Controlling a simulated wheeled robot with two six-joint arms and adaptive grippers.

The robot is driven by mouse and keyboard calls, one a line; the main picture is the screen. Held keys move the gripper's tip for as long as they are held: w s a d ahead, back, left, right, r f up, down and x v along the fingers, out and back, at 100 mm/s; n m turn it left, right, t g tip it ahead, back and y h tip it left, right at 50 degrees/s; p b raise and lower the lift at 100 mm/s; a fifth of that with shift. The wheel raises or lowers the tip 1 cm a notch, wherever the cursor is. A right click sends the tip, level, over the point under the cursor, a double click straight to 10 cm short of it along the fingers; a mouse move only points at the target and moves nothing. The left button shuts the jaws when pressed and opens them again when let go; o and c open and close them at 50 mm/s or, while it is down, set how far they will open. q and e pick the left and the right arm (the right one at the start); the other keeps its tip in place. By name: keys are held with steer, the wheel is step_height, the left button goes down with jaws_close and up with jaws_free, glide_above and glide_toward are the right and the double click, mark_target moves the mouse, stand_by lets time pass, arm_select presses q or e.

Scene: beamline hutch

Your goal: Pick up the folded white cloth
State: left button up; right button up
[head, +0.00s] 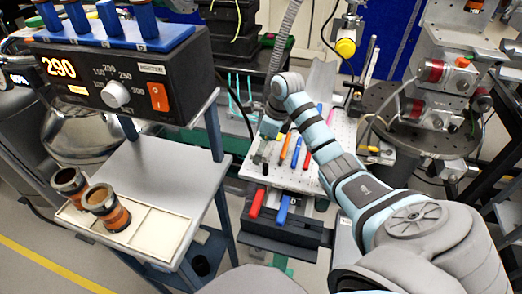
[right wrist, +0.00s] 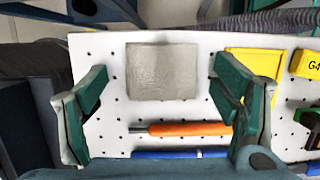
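The folded cloth (right wrist: 162,72) shows in the right wrist view as a flat, light grey-beige square on a white perforated board (right wrist: 110,140). My right gripper (right wrist: 163,92) is open, with its two green fingers wide apart on either side of the cloth's near side. Nothing is between the fingertips that I can see being held. In the head view my right gripper (head: 265,142) hangs over the left part of the board (head: 322,178); the cloth is not clearly visible there, seemingly hidden by the gripper. My left gripper is not in view.
An orange-handled screwdriver (right wrist: 185,129) and a blue-handled tool (right wrist: 180,154) lie near the cloth. In the head view, a control box (head: 120,85) and a tray (head: 160,228) with two brown-banded cups (head: 107,207) stand left.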

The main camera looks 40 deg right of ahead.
steer(key=shift+a, duration=0.1)
steer(key=c, duration=0.6)
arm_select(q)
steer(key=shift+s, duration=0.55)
arm_select(e)
steer(key=c, duration=0.4)
steer(key=shift+o, duration=0.2)
steer(key=shift+r, duration=0.1)
step_height(320, 180, up, 7)
steer(key=shift+w+f+p, duration=0.1)
steer(key=shift+f+p, duration=0.05)
steer(key=shift+p, duration=0.5)
arm_select(q)
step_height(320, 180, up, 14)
steer(key=p, duration=1.2)
arm_select(e)
step_height(320, 180, up, 13)
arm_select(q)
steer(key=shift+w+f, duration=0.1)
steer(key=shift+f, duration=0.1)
arm_select(e)
steer(key=o, duration=0.3)
steer(key=c, duration=0.4)
